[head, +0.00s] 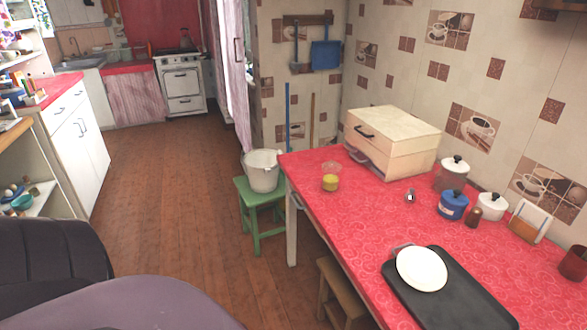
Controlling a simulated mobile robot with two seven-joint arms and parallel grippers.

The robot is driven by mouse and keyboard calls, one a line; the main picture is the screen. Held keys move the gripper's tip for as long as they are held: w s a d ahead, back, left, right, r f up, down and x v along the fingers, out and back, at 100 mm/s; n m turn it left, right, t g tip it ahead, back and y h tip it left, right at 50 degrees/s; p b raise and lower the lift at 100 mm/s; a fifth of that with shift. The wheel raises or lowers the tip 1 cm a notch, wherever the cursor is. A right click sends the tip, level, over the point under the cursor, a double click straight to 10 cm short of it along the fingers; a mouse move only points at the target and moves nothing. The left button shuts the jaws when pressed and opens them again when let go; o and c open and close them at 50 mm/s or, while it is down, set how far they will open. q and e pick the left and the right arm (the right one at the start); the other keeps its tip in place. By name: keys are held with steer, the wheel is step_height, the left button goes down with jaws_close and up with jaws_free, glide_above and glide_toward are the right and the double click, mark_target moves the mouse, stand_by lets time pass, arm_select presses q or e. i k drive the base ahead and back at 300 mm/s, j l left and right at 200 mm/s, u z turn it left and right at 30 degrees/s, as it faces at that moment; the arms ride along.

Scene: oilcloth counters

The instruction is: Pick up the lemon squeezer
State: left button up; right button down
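No gripper of mine is in the head view. On the red patterned table (345,215) stands a small clear vessel with a yellow lower part (331,182), near the left edge in front of the bread box. A small dark and silvery item (410,196) sits farther right, toward the middle of the table. Which of these, if either, is the lemon squeezer I cannot tell at this size. Nothing is seen touching either of them.
A cream bread box (393,142) stands at the table's far end. Lidded canisters (453,204) line the wall side. A black tray (462,300) with a white plate (421,269) lies at the front. A green stool (262,212) with a bucket (263,172) stands left. The wooden floor is open.

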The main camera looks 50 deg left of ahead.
mark_target(331, 170)
steer(key=u, duration=1.3)
steer(key=k, duration=0.45)
steer(key=i+j, duration=0.15)
steer(key=j, duration=0.25)
steer(key=i+j+u, duration=0.1)
steer(key=j, duration=0.25)
steer(key=i+j, duration=0.25)
steer(key=j, duration=0.15)
steer(key=i+j, duration=0.2)
steer(key=j, duration=0.15)
steer(key=i+j+u, duration=0.1)
steer(key=i+j, duration=0.15)
steer(key=i, duration=0.15)
steer(key=i+j, duration=0.2)
steer(key=i, duration=0.2)
steer(key=u, duration=0.05)
